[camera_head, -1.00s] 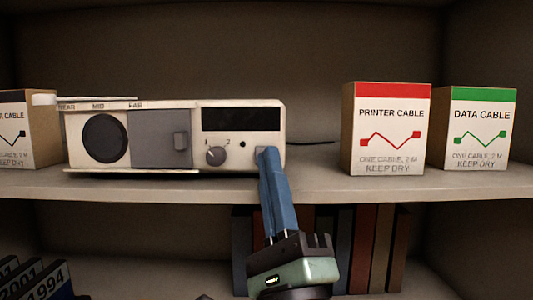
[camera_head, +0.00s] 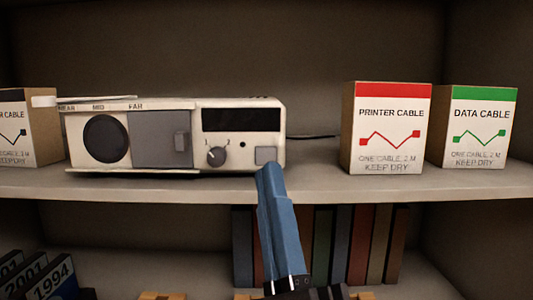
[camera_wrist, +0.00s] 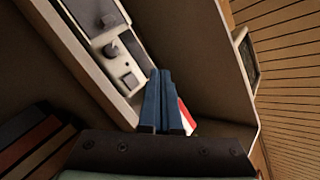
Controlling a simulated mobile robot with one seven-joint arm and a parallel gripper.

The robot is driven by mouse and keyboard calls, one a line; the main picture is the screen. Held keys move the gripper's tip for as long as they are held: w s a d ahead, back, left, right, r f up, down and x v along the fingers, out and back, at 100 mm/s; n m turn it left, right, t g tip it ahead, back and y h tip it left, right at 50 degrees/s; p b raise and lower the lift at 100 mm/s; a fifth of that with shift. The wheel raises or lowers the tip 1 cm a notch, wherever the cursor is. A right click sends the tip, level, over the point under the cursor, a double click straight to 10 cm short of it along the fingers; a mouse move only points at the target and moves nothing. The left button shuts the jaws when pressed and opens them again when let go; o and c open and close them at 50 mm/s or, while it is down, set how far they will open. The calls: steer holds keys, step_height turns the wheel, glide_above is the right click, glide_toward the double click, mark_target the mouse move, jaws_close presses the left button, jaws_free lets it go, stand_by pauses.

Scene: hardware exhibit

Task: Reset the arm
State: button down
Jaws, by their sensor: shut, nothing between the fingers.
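My gripper (camera_head: 266,170) has blue fingers pressed together with nothing between them. In the head view its tips are just below and in front of the lower right corner of a cream device (camera_head: 240,160) on the shelf. The device has a round dark speaker, a grey sliding panel, a knob between 1 and 2, a dark display and a grey square button (camera_head: 265,155), now uncovered.
A printer cable box (camera_head: 390,130) and a data cable box (camera_head: 475,130) stand right of the device, another box (camera_head: 35,125) at the left. The shelf front edge (camera_head: 400,187) runs across. Books (camera_head: 330,245) stand on the lower shelf. Space in front of the shelf looks free.

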steer(key=s+n+h+b, duration=0.1)
steer(key=n+h+b, duration=0.1)
steer(key=n, duration=0.5)
steer(key=s+r+n+h+b, duration=0.1)
steer(key=n+b, duration=0.2)
steer(key=n, duration=0.4)
steer(key=s+r+n+t+h+b, duration=0.1)
steer(key=s+n+h+b, duration=0.1)
steer(key=n, duration=0.5)
steer(key=shift+a+r+h+b, duration=0.2)
steer(key=shift+r+h+b, duration=0.1)
steer(key=shift+b, duration=0.2)
